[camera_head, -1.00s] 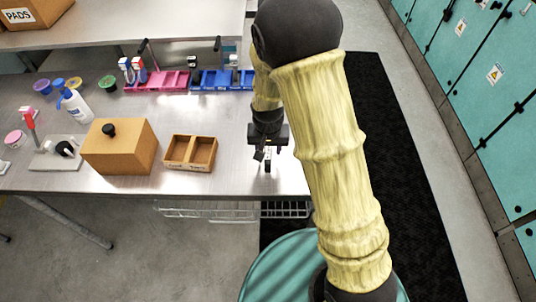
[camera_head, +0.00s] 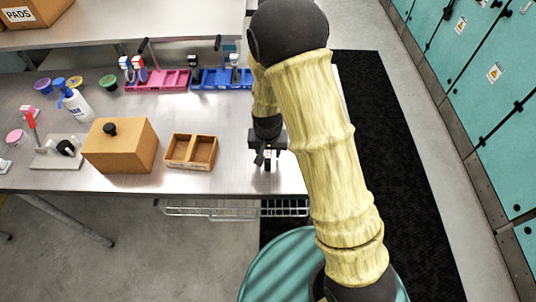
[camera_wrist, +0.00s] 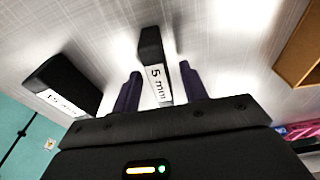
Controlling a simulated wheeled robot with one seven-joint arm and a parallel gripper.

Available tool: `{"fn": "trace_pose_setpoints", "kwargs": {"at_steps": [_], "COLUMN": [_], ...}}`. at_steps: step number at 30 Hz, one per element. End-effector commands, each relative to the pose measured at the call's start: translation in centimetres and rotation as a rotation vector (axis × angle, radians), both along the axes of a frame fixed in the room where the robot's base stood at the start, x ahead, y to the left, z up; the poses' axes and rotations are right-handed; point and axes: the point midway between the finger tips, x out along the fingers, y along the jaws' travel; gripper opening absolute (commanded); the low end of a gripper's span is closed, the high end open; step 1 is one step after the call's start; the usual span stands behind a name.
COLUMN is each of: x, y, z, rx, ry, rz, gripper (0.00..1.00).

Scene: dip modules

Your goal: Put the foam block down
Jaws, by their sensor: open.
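The fingers are open, with a gap on each side of the block. A second, wider black block with a white label (camera_wrist: 62,84) is left of the fingers; its label seems to read 15 mm. In the head view my gripper (camera_head: 267,158) is low over the metal table near its front edge, right of the two-compartment wooden tray (camera_head: 190,165). The arm and gripper mostly hide the blocks there.
A wooden box with a black knob (camera_head: 120,153) stands left of the tray. Pink (camera_head: 165,80) and blue (camera_head: 222,80) holders are at the back. A white bottle (camera_head: 75,105) and several small tubs are at the left. The table's front edge is close to my gripper.

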Motion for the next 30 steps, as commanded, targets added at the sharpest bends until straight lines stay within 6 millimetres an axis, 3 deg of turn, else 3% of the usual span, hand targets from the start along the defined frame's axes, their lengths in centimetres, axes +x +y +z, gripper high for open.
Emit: {"fn": "trace_pose_setpoints", "kwargs": {"at_steps": [18, 20, 25, 30], "x": [0.0, 0.0, 0.0, 0.0], "y": [0.0, 0.0, 0.0, 0.0], "z": [-0.46, -0.46, -0.46, -0.46], "rx": [0.0, 0.0, 0.0, 0.0], "ry": [0.0, 0.0, 0.0, 0.0], "rz": [0.0, 0.0, 0.0, 0.0], "gripper": [0.44, 0.36, 0.02, 0.0]}}
